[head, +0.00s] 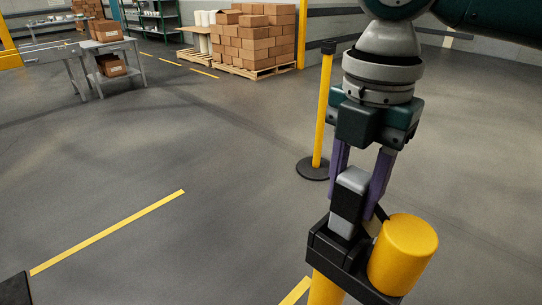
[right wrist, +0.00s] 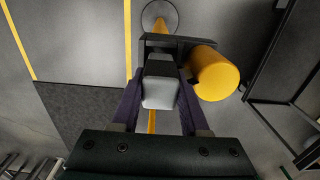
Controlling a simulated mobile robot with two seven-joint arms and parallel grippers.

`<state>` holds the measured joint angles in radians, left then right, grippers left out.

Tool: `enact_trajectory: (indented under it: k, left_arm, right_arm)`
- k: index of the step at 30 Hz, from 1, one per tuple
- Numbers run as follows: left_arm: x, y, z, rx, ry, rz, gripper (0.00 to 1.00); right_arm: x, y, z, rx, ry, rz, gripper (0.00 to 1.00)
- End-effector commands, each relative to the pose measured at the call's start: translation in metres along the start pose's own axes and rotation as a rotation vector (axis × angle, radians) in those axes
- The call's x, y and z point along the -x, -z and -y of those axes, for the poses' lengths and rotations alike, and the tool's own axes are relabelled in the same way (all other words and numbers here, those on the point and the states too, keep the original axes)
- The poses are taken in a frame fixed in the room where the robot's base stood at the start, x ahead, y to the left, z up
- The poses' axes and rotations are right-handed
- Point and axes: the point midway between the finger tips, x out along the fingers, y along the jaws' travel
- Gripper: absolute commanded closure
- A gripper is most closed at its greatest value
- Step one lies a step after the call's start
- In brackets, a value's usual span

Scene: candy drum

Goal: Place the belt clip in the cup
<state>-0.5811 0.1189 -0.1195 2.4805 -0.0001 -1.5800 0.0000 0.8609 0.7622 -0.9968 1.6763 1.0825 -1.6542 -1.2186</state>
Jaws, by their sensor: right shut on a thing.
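My right gripper (head: 362,190) has purple fingers and points down. It is shut on the belt clip (head: 349,196), a grey block with black parts, which also shows in the right wrist view (right wrist: 159,88) between the fingers. The clip is upright, its lower end at a black holder (head: 335,259) on top of a yellow post (head: 325,290). A yellow cylinder (head: 403,253) sits in the holder, right of the clip and apart from the fingers. I cannot make out a cup opening; the clip's lower end is partly hidden. My left gripper is not in view.
A yellow post with a black round base (head: 313,168) stands behind the gripper. Grey tables (head: 70,52) with boxes, a pallet of cartons (head: 253,42) and green shelves (head: 153,22) are far back. Open floor with yellow stripes (head: 110,231) lies to the left.

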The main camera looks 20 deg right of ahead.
Motion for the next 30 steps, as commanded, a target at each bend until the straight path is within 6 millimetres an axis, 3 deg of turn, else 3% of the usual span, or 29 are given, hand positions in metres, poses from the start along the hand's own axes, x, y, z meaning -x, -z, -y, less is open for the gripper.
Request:
enact_trajectory:
  k: [3,6,18,19,22,30]
  left_arm:
    - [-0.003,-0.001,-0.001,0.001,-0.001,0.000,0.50]
    - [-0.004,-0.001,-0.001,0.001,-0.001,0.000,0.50]
    - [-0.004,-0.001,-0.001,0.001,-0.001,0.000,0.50]
    - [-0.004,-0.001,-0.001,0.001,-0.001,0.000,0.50]
    - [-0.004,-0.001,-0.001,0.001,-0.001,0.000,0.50]
    - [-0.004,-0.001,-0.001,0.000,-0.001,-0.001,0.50]
  right_arm:
    - [-0.021,0.000,0.001,-0.001,0.003,-0.001,1.00]
    - [-0.030,0.000,0.000,0.000,0.001,0.000,1.00]
    - [-0.035,0.000,0.000,0.000,0.000,0.000,1.00]
    - [-0.035,0.000,0.000,0.000,0.000,0.000,0.52]
    - [-0.035,0.000,0.000,0.000,0.000,0.000,0.43]
    - [-0.032,0.000,0.000,0.000,0.000,0.001,0.43]
